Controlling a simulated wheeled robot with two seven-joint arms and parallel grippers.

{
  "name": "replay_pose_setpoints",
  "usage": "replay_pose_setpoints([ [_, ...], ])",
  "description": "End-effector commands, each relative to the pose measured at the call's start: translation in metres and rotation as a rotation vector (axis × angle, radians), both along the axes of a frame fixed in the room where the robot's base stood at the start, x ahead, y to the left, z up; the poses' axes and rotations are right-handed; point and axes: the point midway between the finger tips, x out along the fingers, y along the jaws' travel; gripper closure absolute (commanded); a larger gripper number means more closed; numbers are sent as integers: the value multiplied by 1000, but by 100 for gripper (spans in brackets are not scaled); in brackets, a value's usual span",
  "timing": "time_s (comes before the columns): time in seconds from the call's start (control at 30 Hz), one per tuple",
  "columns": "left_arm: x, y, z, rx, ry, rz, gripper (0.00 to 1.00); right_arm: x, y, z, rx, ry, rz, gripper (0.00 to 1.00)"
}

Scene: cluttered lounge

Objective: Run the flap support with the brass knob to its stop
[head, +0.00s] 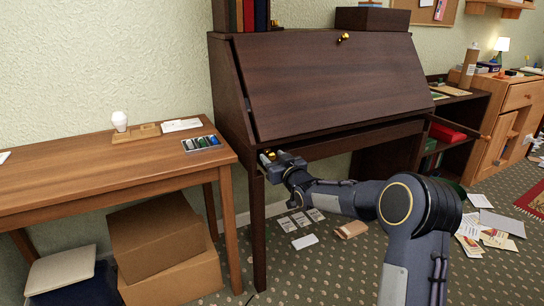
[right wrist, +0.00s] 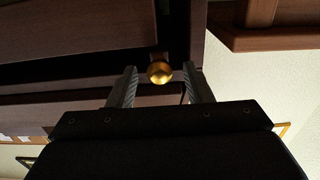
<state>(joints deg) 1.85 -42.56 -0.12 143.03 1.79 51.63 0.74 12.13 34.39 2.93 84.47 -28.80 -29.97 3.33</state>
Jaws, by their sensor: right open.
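The dark wooden bureau (head: 330,85) stands against the wall with its sloping flap (head: 335,80) up and closed. A brass knob (right wrist: 159,72) on the end of the flap support shows in the right wrist view; in the head view a bit of it (head: 271,154) shows at the bureau's left front corner. My right gripper (right wrist: 159,84) is open, its fingers on either side of the knob, with gaps visible between fingers and knob. The support behind the knob is mostly hidden. My left gripper is out of view.
A wooden side table (head: 80,175) stands close at the left, holding a small tray of coloured items (head: 201,144) near its right end. Cardboard boxes (head: 165,250) sit beneath it. Papers (head: 485,235) lie on the carpet. A low shelf with a red item (head: 447,132) stands at the right.

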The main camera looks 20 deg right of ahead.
Motion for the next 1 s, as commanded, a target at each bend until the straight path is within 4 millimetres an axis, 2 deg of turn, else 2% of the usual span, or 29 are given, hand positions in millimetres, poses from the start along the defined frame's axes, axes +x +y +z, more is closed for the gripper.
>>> replay_pose_setpoints([
  [0.2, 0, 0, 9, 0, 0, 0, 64, -40, -4, 2, 2, 2, -2, 54],
  [0.33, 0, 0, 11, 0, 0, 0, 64, -55, -5, 1, 1, 1, -2, 54],
  [0.5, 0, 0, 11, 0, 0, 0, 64, -62, -5, 0, 1, 1, -1, 54],
  [0.9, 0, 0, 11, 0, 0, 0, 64, -62, -5, 0, 1, 1, -1, 54],
  [1.0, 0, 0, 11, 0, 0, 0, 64, -68, -6, 5, 3, 21, -8, 54],
])
